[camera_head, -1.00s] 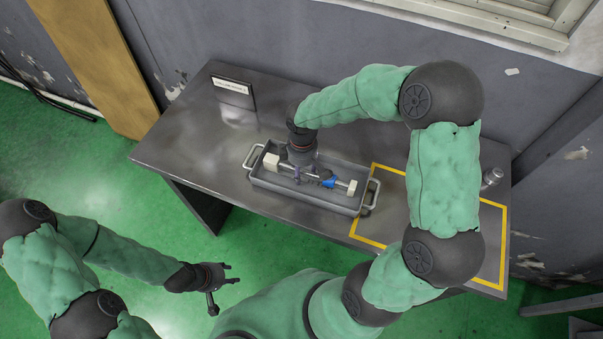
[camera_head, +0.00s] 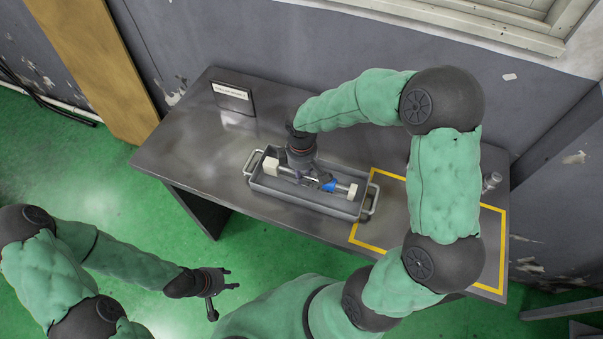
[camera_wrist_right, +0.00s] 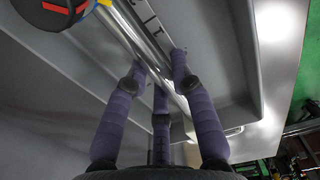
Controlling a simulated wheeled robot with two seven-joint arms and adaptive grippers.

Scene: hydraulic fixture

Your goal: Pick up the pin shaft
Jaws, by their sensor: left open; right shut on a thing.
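The pin shaft appears as a shiny metal rod (camera_wrist_right: 138,38) running between the fingers of my right gripper (camera_wrist_right: 158,72) in the right wrist view. A red, yellow and blue-marked dark end shows at top left there. In the head view my right gripper (camera_head: 300,180) points down into a grey tray (camera_head: 310,201) and is shut on the rod. The rod lies along the tray near two pale blocks and a blue part (camera_head: 329,185). The wrist hides part of the rod. My left gripper (camera_head: 224,280) is open and empty, away from the table at lower left.
The tray has a handle at each end and stands on a dark grey table (camera_head: 190,135). A yellow-outlined area (camera_head: 495,250) lies to its right, partly under my right arm. A small sign (camera_head: 232,95) stands at the back left. A small metal cylinder (camera_head: 491,181) stands at the right.

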